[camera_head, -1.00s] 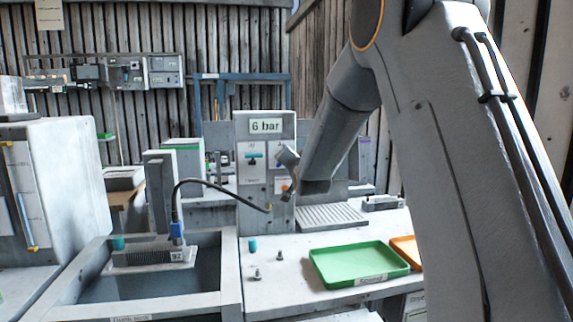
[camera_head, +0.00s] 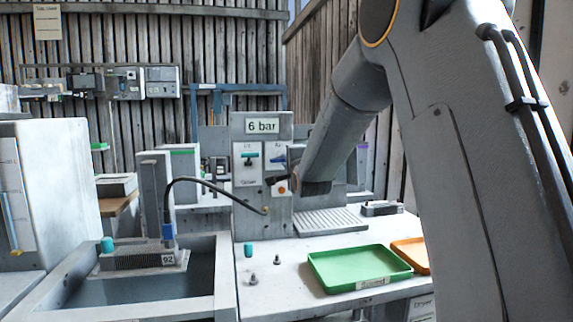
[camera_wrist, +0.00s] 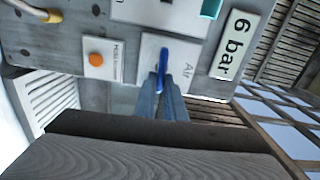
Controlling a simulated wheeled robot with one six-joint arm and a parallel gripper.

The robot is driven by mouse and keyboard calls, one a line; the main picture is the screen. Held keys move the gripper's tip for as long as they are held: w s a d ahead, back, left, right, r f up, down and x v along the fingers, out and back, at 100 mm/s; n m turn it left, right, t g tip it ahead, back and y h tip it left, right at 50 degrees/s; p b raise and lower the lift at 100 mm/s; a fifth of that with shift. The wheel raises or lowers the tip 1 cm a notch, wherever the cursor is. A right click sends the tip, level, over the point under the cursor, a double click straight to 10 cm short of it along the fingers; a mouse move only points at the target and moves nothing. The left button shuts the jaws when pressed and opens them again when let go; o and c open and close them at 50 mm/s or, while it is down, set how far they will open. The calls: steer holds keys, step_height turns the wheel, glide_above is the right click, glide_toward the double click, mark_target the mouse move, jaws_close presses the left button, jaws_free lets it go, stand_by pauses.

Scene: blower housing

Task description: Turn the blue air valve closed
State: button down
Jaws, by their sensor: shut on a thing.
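The blue air valve (camera_wrist: 163,62) is a slim blue handle on a pale plate marked "Air", on the grey panel under the "6 bar" sign. In the wrist view its long side runs roughly along the sign's lettering. My gripper (camera_wrist: 161,88) is shut on the blue handle, with its narrow fingers reaching up from below in that view. In the head view a bit of the blue valve (camera_head: 277,160) shows at the right of the panel. My gripper there is small and partly hidden behind my arm.
A black hose (camera_head: 215,186) runs from the panel to the left. A green tray (camera_head: 360,268) and small loose parts lie on the bench in front.

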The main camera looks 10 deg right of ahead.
steer(key=shift+f+m, duration=0.1)
steer(key=shift+m, duration=0.3)
steer(key=c, duration=1.8)
jaws_free()
steer(key=shift+s+b, duration=0.8)
steer(key=shift+s, duration=3.15)
